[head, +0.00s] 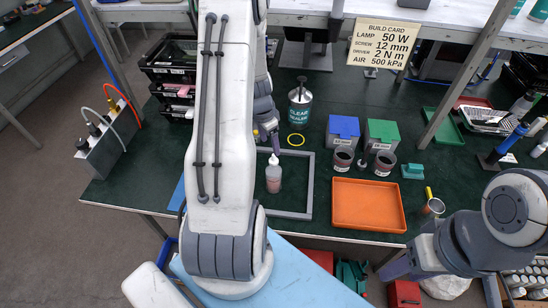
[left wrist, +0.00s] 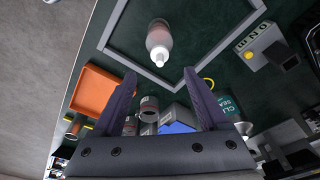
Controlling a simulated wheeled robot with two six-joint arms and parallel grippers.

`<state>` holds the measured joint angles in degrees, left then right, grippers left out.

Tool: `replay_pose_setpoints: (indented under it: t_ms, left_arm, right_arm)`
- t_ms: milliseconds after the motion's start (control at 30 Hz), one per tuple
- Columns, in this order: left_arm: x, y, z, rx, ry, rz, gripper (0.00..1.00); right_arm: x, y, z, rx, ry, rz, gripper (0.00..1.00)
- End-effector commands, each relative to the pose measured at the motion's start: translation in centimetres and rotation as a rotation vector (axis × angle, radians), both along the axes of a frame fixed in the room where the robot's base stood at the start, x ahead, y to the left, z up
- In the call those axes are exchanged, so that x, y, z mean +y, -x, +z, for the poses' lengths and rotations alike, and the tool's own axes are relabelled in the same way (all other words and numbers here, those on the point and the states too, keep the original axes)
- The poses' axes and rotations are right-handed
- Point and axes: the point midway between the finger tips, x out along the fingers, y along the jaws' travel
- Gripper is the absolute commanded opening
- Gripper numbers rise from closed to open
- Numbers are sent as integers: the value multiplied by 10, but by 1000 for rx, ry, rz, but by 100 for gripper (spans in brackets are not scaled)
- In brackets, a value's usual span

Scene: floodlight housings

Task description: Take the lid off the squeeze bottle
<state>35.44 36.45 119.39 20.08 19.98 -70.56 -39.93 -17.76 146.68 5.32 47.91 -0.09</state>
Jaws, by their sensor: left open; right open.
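My left gripper (left wrist: 163,80) is open and empty. In the head view my left gripper (head: 271,143) is above the bottle, partly hidden by my arm.
An orange tray (head: 368,205) lies right of the frame. Bare table shows inside the frame.

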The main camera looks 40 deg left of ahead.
Motion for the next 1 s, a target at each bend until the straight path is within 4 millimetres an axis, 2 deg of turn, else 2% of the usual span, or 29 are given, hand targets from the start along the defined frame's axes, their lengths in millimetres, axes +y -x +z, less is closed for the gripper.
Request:
replay_pose_setpoints:
  t_ms: [100,367,533,633,967,1000]
  left_arm:
    - [-2,-3,-17,2,3,0,76]
    - [-3,-6,-34,2,3,1,76]
    - [-4,-11,-56,3,1,1,76]
    - [-5,-13,-71,2,2,1,76]
    - [-4,-14,-77,-1,-1,1,76]
    - [-4,-14,-77,-1,-1,1,61]
  right_arm:
    - [0,0,3,0,0,1,50]
    - [0,0,10,0,0,2,50]
    - [0,0,18,0,0,3,50]
    - [0,0,15,0,0,3,50]
    - [0,0,15,0,0,3,50]
    - [0,0,15,0,0,3,50]
